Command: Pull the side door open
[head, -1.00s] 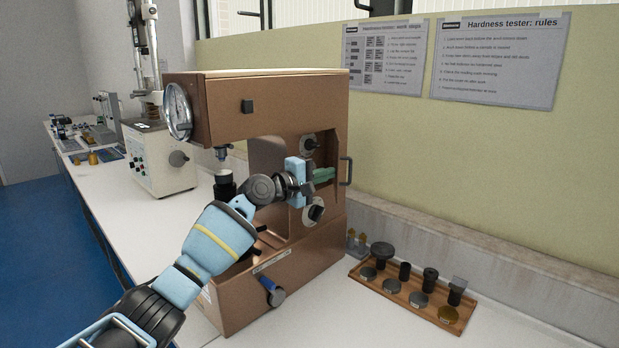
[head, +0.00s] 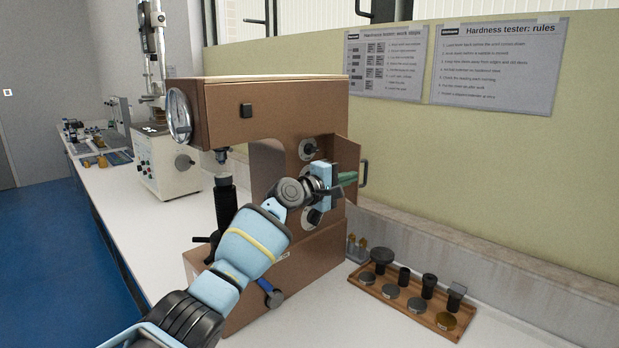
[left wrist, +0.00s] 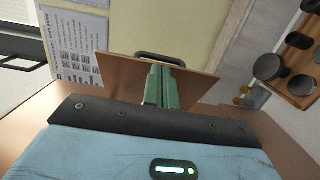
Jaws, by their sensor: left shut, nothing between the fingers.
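The brown hardness tester (head: 275,105) stands on the bench, and its side door (head: 347,152) stands partly open at its right side. The door's black handle (head: 364,173) is on the outer face. My left gripper (head: 348,179) has its green fingers shut and empty, at the inner face of the door. In the left wrist view the shut fingers (left wrist: 165,86) point at the brown door panel (left wrist: 198,84), with the handle (left wrist: 160,57) beyond its edge. Whether the fingertips touch the panel I cannot tell. My right gripper is out of view.
A wooden tray (head: 398,302) with several dark and metal pieces lies right of the tester. A wall with two posters (head: 497,65) rises behind. Another tester (head: 165,160) stands to the left.

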